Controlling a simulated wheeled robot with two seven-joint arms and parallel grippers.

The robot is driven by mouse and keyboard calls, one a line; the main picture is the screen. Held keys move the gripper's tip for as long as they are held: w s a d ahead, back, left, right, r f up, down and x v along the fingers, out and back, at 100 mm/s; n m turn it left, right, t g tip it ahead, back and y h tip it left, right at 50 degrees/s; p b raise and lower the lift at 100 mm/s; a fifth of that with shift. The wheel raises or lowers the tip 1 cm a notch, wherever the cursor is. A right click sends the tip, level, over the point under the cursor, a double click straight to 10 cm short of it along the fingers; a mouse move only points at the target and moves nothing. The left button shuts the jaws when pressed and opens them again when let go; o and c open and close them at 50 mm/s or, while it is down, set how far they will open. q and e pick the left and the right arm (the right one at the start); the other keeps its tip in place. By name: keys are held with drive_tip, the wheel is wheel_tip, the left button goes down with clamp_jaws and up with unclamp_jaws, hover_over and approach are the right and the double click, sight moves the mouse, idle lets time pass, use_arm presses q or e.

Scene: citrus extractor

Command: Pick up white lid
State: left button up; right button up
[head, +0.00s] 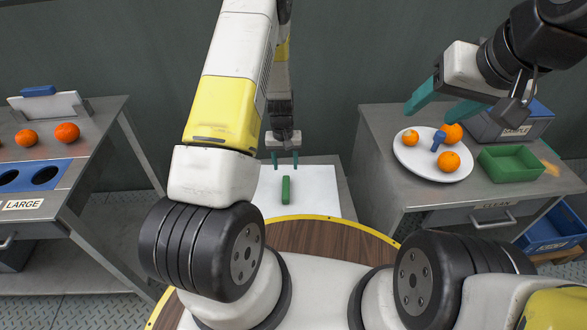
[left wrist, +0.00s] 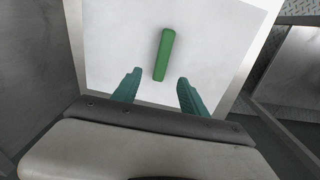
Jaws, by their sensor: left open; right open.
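The white lid (head: 318,192) is a flat white panel with a green bar handle (head: 286,190), lying on a steel stand ahead of my base. It also fills much of the left wrist view (left wrist: 115,45), where its green handle (left wrist: 163,55) stands out. My left gripper (head: 285,163) is open and empty above the lid. In the left wrist view, the near end of the handle shows between the fingertips (left wrist: 158,77); I see no contact. My right gripper (head: 428,115) is open and empty over the right table, above the plate's left side.
A white plate (head: 413,168) with oranges and a blue-handled item (head: 438,141) sits on the right table beside a green tray (head: 511,163). The left table holds oranges (head: 67,133), a blue panel with holes (head: 62,172) and a white piece with a blue handle (head: 39,91).

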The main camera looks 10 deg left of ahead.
sight(286, 186)
use_arm(q)
drive_tip(key=f, duration=1.2)
drive_tip(key=shift+s+f, duration=0.15)
drive_tip(key=shift+s, duration=0.15)
clamp_jaws()
